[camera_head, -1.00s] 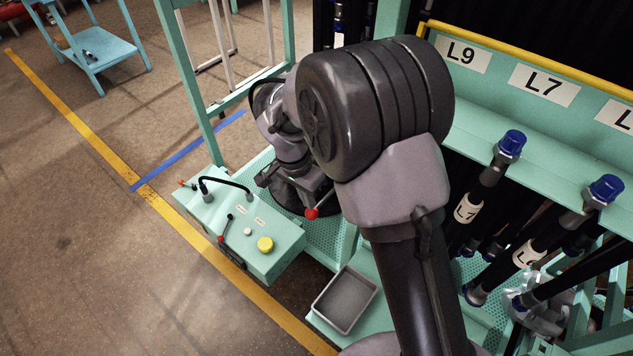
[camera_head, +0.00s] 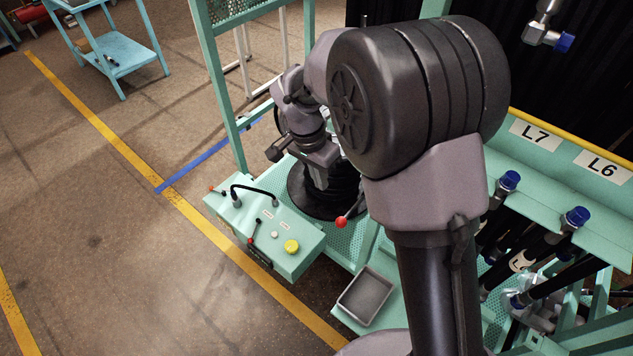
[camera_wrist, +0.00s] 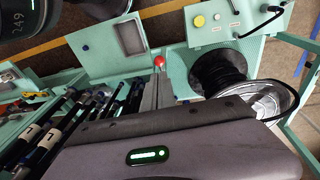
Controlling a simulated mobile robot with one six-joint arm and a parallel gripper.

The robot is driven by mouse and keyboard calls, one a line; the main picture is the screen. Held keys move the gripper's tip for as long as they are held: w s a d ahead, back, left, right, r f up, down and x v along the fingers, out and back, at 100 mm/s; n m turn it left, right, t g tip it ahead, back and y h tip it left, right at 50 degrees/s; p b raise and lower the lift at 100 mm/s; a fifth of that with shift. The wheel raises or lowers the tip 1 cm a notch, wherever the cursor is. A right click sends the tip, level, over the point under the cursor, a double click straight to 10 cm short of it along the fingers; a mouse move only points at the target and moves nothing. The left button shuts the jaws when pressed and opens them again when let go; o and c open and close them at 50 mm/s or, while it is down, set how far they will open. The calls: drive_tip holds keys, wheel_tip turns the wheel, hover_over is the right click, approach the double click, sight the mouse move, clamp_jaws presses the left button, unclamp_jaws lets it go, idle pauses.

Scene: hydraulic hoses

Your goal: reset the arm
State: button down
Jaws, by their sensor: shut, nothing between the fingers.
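My arm (camera_head: 410,110) fills the middle of the camera_head view, with the big dark-capped joint in front. My wrist and gripper (camera_head: 300,156) show small behind it to the left, above a black drum on the green stand. The gripper is shut and empty; its fingertips are hard to make out at this size.
A green control box (camera_head: 290,263) with a yellow button and a grey tray (camera_head: 366,296) stand below the gripper. Black hoses with blue caps (camera_head: 576,216) hang at the right under the L7 and L6 labels (camera_head: 600,166). A blue trolley (camera_head: 118,62) and open floor lie left.

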drive_tip(key=s+d+r+t+y+b, duration=0.1)
drive_tip(key=s+d+r+y+b, duration=0.1)
drive_tip(key=s+d+r+b, duration=0.4)
drive_tip(key=s+d+n+t+y+b, duration=0.1)
drive_tip(key=s+d+t+b, duration=0.1)
drive_tip(key=s, duration=0.6)
drive_tip(key=s+d+r+n+t+y+b, duration=0.1)
drive_tip(key=s+d+n+t+b, duration=0.1)
drive_tip(key=s, duration=0.6)
drive_tip(key=shift+s+r, duration=0.3)
